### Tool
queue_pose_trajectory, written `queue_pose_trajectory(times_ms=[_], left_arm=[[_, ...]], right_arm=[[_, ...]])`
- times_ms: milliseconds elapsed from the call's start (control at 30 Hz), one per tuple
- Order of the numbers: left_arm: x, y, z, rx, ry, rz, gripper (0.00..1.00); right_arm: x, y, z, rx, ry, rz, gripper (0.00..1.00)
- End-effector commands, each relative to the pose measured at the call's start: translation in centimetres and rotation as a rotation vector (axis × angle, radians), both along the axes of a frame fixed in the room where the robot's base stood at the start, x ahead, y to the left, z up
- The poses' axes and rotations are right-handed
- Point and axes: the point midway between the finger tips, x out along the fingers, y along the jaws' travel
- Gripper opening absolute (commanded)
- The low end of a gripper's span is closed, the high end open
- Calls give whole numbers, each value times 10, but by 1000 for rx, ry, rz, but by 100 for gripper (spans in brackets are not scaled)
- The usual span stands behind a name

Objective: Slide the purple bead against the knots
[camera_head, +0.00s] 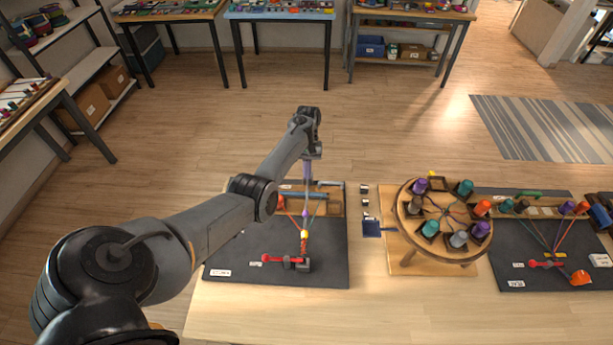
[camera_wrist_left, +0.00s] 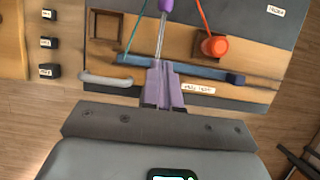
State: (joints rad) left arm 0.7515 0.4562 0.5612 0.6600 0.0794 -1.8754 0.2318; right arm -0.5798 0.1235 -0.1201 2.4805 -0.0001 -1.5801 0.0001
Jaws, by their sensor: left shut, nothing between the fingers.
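The purple bead (camera_head: 305,213) sits on the cords of the left dark board (camera_head: 250,245), just above a yellow bead (camera_head: 304,234). The short knotted stretch (camera_head: 303,246) lies below the yellow bead, towards a red-handled clamp (camera_head: 285,261). My left gripper (camera_head: 308,180) is over the far end of the board, apart from the purple bead. In the left wrist view its lilac fingers (camera_wrist_left: 163,72) are shut and empty. A pale cord runs from near their tips to the purple bead (camera_wrist_left: 166,5), cut by the top edge. My right gripper is out of view.
An orange bobbin (camera_wrist_left: 214,46) and a blue bar (camera_wrist_left: 190,69) lie close to my left fingers. A round wooden stand (camera_head: 443,220) with several coloured bobbins stands right of the board. Another braiding board (camera_head: 540,270) is at far right.

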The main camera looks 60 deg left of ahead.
Motion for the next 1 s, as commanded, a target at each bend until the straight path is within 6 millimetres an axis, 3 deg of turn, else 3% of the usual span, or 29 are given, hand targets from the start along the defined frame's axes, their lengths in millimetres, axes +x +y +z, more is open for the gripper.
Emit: queue_pose_trajectory(times_ms=[33,400,433,633,1000], left_arm=[[-3,-4,-13,-1,3,-1,0],[-17,-26,-81,-1,2,-2,0],[-19,-29,-67,0,0,-2,0],[-30,-46,-67,-1,0,-1,0],[-38,-58,-71,0,0,0,0]], right_arm=[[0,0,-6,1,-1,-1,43],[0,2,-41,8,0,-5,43],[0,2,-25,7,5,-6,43],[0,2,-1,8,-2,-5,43],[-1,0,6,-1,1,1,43]])
